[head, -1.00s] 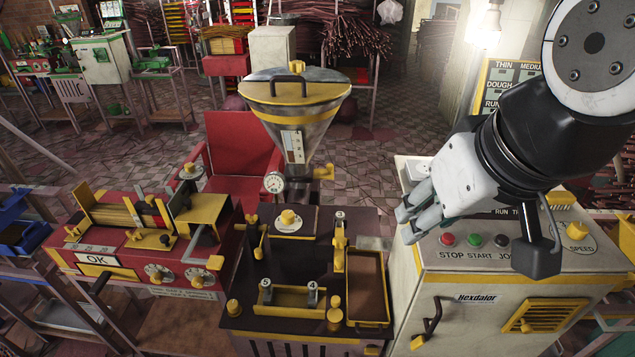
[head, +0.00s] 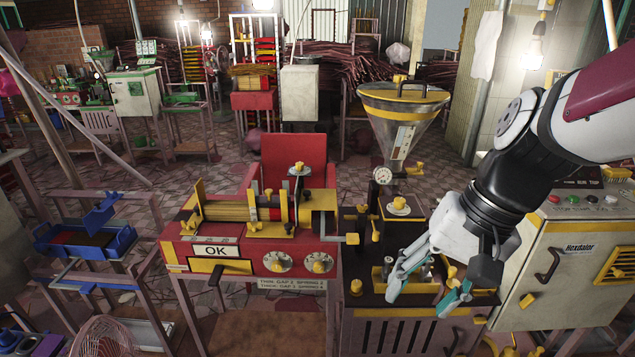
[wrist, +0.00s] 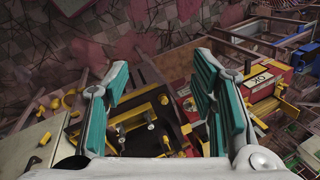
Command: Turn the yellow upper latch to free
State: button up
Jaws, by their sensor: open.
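The dark-topped press bench (head: 362,255) stands right of centre in the head view. An upright yellow latch-like piece (head: 376,229) rises at its back left. I cannot tell for certain whether it is the upper latch. A yellow bracket (head: 379,277) with silver posts sits at the front of the bench. My gripper (head: 428,287) is open and empty, above the right part of the bench, and hides some of its fittings. In the wrist view my gripper (wrist: 162,68) has its green-padded fingers wide apart, with the bench top (wrist: 140,130) below and beyond them.
A red machine with an OK plate (head: 216,250) adjoins the bench on the left. A steel hopper with a yellow lid (head: 404,118) stands behind the bench. A white control cabinet (head: 565,262) is close on the right. Open tiled floor (head: 190,190) lies behind.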

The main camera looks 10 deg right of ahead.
jog(key=w+d+f+m+t+y+b, duration=0.1)
jog(key=w+d+f+m+y+b, duration=0.25)
jog(key=f, duration=0.35)
jog(key=w+d+f+m+t+y+b, duration=0.1)
jog(key=w+d+f+m+y+b, duration=0.1)
jog(key=w+f+m+b, duration=0.3)
jog(key=m+t+h+b, duration=1.35)
jog(key=m+b, duration=0.25)
jog(key=m, duration=0.8)
send_near(482, 323)
jog(key=shift+t, duration=0.25)
jog(key=x, duration=0.8)
jog(key=shift+w+d+f, duration=0.1)
jog(key=shift+w+f, duration=0.05)
jog(key=shift+w, duration=0.15)
jog(key=c, duration=1.1)
